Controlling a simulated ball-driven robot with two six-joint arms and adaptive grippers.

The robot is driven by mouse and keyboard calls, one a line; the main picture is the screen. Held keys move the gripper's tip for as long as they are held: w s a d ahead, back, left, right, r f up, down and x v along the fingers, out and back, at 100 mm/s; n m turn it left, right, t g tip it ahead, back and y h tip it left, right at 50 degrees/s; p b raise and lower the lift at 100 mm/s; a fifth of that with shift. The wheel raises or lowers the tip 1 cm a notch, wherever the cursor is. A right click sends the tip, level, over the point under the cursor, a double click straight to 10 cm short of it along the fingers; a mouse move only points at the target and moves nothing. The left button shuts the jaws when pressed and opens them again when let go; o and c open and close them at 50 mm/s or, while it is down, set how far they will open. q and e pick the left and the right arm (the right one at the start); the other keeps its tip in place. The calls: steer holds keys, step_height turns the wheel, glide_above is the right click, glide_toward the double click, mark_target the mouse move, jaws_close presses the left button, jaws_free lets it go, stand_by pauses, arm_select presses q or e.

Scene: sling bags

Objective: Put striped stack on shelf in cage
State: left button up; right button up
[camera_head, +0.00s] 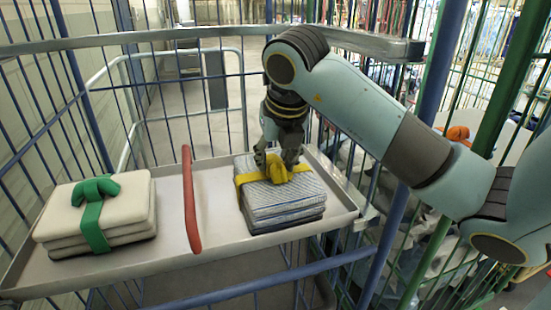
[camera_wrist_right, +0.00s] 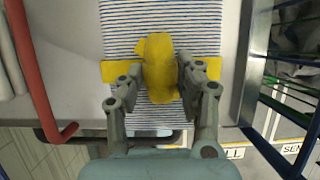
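The striped stack (camera_head: 282,203), folded blue-and-white striped cloth, lies flat on the right part of the grey shelf (camera_head: 165,263) inside the cage. A yellow band with a yellow knot on top (camera_wrist_right: 159,68) wraps it. My right gripper (camera_head: 283,166) reaches down onto the stack from above. In the wrist view its two fingers (camera_wrist_right: 160,85) press close on either side of the yellow knot, closed to about its width. The stack's underside rests on the shelf with no visible gap. My left gripper is not in view.
A cream stack (camera_head: 95,213) with a green band and knot lies on the shelf's left part. A red divider bar (camera_head: 190,200) stands between the stacks. Blue cage bars (camera_head: 85,90) surround the shelf; green bars (camera_head: 440,60) stand at right, near my arm.

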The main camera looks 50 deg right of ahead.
steer(key=shift+o, duration=1.3)
steer(key=shift+r, duration=0.15)
steer(key=shift+r, duration=0.35)
steer(key=v, duration=0.5)
steer(key=shift+s+a+r, duration=0.1)
steer(key=shift+s+r, duration=0.1)
steer(key=shift+r, duration=0.1)
steer(key=p+v, duration=0.5)
steer(key=p, duration=0.1)
steer(key=shift+s+a+r, duration=0.1)
steer(key=shift+s+r, duration=0.1)
steer(key=shift+r, duration=0.05)
